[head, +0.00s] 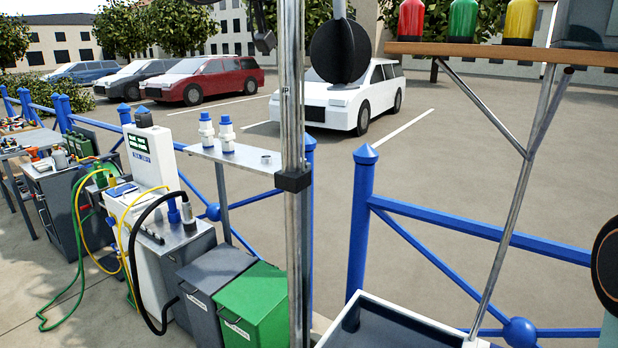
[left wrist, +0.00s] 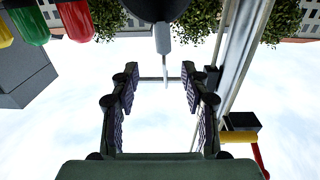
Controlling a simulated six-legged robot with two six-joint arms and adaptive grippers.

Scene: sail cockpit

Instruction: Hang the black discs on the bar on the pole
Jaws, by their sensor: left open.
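The black discs (head: 340,50) show near the top of the head view as one crossed, ball-like shape just right of the upright metal pole (head: 292,240). A grey stem (head: 338,9) rises from them out of the picture. In the left wrist view, which looks upside down, the discs (left wrist: 160,8) are at the top edge, and their grey stem (left wrist: 163,40) points between my fingers. My left gripper (left wrist: 160,72) is open, with a thin light bar between its fingertips. The pole (left wrist: 240,50) runs close beside it. Contact with the stem cannot be told. My right gripper is not in view.
A wooden shelf (head: 490,52) with red, green and yellow bottles is at upper right. Blue railing (head: 362,220) crosses behind the pole. Grey (head: 217,285) and green (head: 250,305) bins stand left of it. A dark tray (head: 385,330) is lower right. Parked cars are beyond.

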